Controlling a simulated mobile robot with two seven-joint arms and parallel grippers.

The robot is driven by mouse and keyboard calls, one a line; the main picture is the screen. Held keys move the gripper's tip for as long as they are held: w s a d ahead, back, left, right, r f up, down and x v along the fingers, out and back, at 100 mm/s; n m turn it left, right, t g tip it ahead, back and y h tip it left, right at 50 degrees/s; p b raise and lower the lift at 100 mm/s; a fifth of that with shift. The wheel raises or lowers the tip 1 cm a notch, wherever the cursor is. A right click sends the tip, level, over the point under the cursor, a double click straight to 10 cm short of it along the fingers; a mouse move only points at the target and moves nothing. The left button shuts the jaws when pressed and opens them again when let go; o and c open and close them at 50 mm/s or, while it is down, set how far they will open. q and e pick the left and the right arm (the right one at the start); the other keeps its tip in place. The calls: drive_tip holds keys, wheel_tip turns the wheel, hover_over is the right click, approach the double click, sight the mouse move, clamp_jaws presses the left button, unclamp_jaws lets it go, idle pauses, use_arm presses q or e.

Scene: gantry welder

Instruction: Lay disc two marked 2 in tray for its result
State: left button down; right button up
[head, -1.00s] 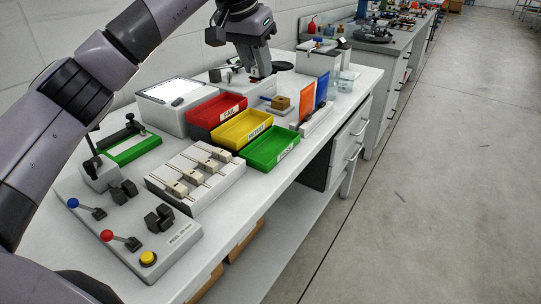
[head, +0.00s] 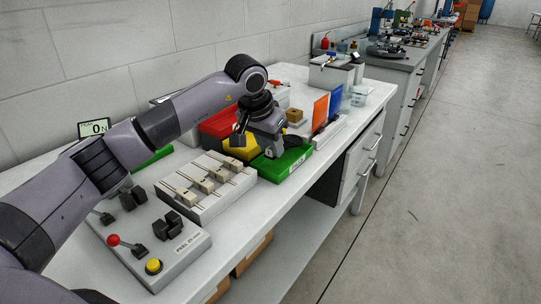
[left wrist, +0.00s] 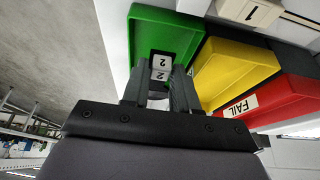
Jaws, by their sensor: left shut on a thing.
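My left gripper (head: 272,150) reaches down over the green tray (head: 296,166), the nearest of three coloured trays. In the left wrist view the gripper (left wrist: 160,78) is shut on a small piece with a white face marked 2 (left wrist: 162,62), which I take as disc two. The piece is over the inside of the green tray (left wrist: 140,35); I cannot tell whether it touches the floor. The yellow tray (left wrist: 235,65) and the red tray labelled FAIL (left wrist: 270,97) lie alongside. My right gripper is not in view.
A white rack (head: 205,190) with several pale blocks stands left of the trays; one block marked 1 (left wrist: 250,12) shows in the wrist view. Orange (head: 320,112) and blue (head: 335,102) panels stand to the right. A peel fixture (head: 180,245) with a yellow button is nearest.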

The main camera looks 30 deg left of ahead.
sight(269, 152)
use_arm(q)
wheel_tip(269, 152, down, 3)
drive_tip(key=shift+f, duration=0.1)
drive_tip(key=shift+f+b, duration=0.4)
drive_tip(key=shift+f, duration=0.15)
drive_tip(key=c, duration=0.9)
unclamp_jaws()
drive_tip(key=shift+o, duration=0.2)
drive_tip(key=shift+r, duration=0.15)
drive_tip(key=shift+r, duration=0.25)
drive_tip(key=p+v, duration=0.1)
drive_tip(key=v, duration=1.1)
drive_tip(key=shift+r, duration=0.3)
